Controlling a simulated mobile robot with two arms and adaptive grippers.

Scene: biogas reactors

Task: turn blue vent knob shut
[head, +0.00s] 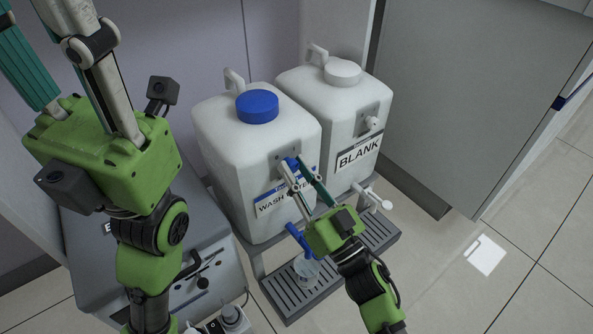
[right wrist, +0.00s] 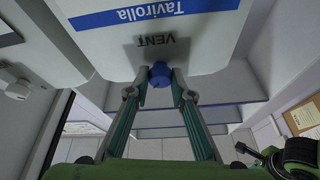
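The blue vent knob (right wrist: 160,74) sticks out of the front of a white canister below the upside-down word VENT in the right wrist view. In the head view the knob (head: 291,162) is partly hidden by my right gripper (head: 304,175) at the front of the left canister (head: 225,140).
A second white canister (head: 340,100) marked BLANK stands close on the right, with a white tap (head: 375,198) below. A blue tap lever (head: 299,240) and a clear vessel (head: 306,270) on the grated drip tray (head: 330,277) sit below my right gripper. Open floor lies right.

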